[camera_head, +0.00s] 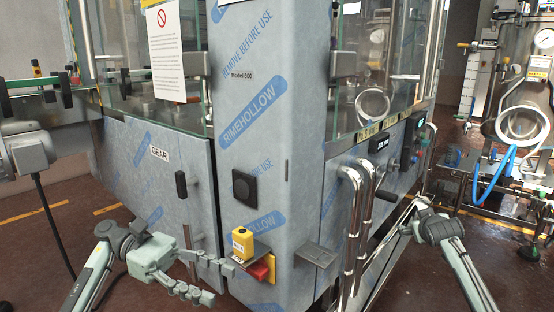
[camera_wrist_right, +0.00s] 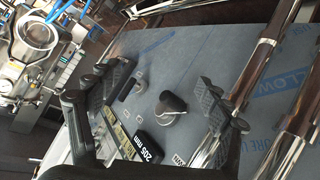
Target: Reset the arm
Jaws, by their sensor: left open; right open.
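My left arm comes in from the lower left in the head view. Its pale green gripper (camera_head: 222,280) is open and empty, with its fingers pointing right, in front of the machine's lower cabinet near a yellow block (camera_head: 243,244) and a red switch part (camera_head: 262,268). I cannot tell whether the fingers touch anything there. My right arm (camera_head: 440,230) stands at the right beside the chrome pipes; its fingers are hard to make out in that view. In the right wrist view my right gripper (camera_wrist_right: 165,85) is open, its dark fingers apart in front of the control panel, with nothing between them in grip.
A large film-wrapped filling machine (camera_head: 250,120) with glass panels fills the middle. Bent chrome pipes (camera_head: 355,230) and a bracket (camera_head: 316,254) stick out from it. A knob (camera_wrist_right: 172,103) and a display (camera_wrist_right: 150,147) show on its panel. A steel unit with hoses (camera_head: 520,120) stands right.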

